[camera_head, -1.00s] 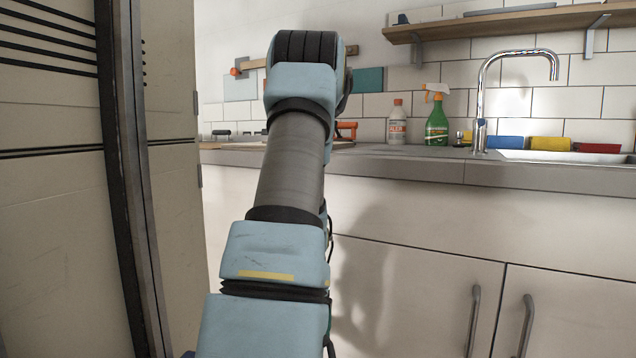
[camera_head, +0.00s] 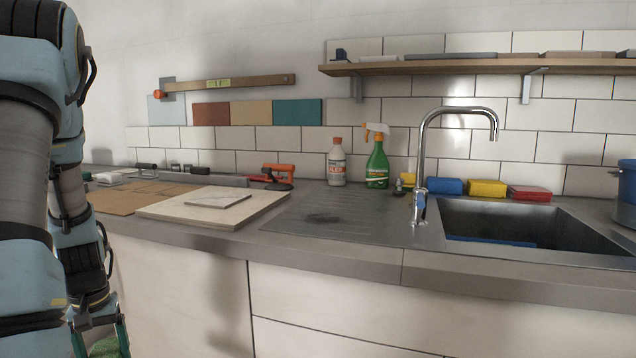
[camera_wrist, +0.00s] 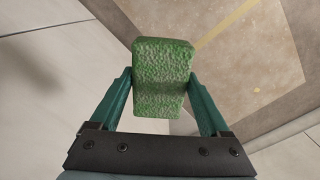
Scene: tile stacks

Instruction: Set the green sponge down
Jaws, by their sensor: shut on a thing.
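The green sponge (camera_wrist: 162,75) is held between the two teal fingers of my gripper (camera_wrist: 160,88) in the wrist view. Beyond it in that view are pale panels and a brownish floor, some way off. In the head view my gripper (camera_head: 102,345) is at the bottom left, low in front of the counter front. A bit of the sponge (camera_head: 104,348) shows between the fingers there; the rest is cut off by the picture edge.
The grey counter (camera_head: 330,238) holds a pale board (camera_head: 175,210) with a tile, a white bottle (camera_head: 337,163), a green spray bottle (camera_head: 377,165) and a sink (camera_head: 520,222) with a tap (camera_head: 422,150). Blue, yellow and red sponges (camera_head: 487,189) lie behind the sink.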

